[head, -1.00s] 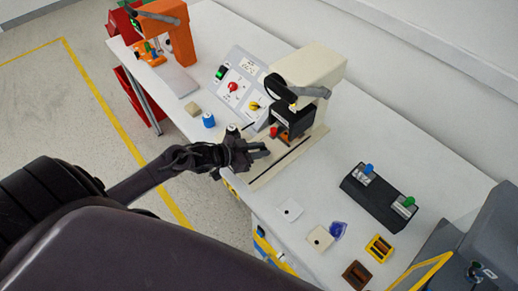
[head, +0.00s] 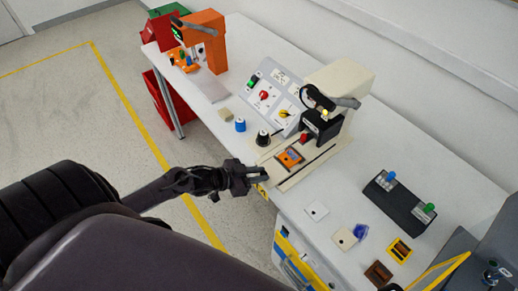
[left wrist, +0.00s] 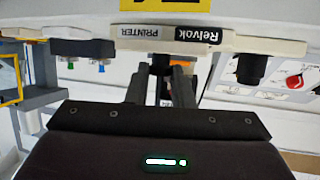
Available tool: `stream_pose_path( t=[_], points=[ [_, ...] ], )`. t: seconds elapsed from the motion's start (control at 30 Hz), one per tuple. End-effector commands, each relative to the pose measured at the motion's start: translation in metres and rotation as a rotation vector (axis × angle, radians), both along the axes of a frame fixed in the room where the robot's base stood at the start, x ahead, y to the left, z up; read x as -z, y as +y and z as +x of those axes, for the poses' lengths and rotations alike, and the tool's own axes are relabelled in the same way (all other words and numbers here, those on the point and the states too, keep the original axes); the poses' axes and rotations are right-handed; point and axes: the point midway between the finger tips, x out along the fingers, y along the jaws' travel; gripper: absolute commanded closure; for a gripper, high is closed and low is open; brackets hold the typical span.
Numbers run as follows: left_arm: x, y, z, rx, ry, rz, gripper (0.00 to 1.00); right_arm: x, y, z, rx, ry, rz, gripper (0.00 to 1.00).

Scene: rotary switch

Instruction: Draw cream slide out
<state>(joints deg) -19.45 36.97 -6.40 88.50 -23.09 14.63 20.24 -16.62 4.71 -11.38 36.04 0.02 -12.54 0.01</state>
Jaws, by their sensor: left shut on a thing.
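The cream printer (head: 340,82) stands on the workbench with its black head over a long cream base. The cream slide (head: 274,170) lies on the near part of that base and carries an orange piece with a dark middle (head: 290,157), now clear of the black head. My left gripper (head: 258,177) is at the slide's front end, shut on its dark handle. In the left wrist view the handle (left wrist: 162,66) shows between the two fingers, below the cream front edge marked PRINTER (left wrist: 145,31). My right gripper is not in view.
A grey control panel (head: 281,78) and a black knob (head: 263,137) are beside the printer. A blue-topped cylinder (head: 240,125) and an orange machine (head: 206,40) stand farther left. Small tiles (head: 316,211) and a black switch block (head: 398,203) lie to the right.

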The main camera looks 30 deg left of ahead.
Motion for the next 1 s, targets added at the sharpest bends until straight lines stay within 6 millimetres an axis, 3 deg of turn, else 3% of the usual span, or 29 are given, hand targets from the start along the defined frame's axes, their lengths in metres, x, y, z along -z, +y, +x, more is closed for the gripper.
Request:
stream_pose_path(
  t=[0.03,0.2,0.57,1.0],
  points=[
    [0.004,-0.001,-0.003,0.003,0.011,0.0,0.77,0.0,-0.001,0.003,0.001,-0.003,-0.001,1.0],
    [0.003,-0.001,-0.003,0.003,0.007,0.0,0.57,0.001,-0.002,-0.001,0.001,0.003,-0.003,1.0],
    [0.001,0.003,-0.007,0.001,0.006,0.001,0.57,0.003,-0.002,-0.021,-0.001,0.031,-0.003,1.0],
    [-0.022,0.035,-0.054,0.001,0.008,0.001,0.57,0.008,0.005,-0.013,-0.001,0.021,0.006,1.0]
  ],
)
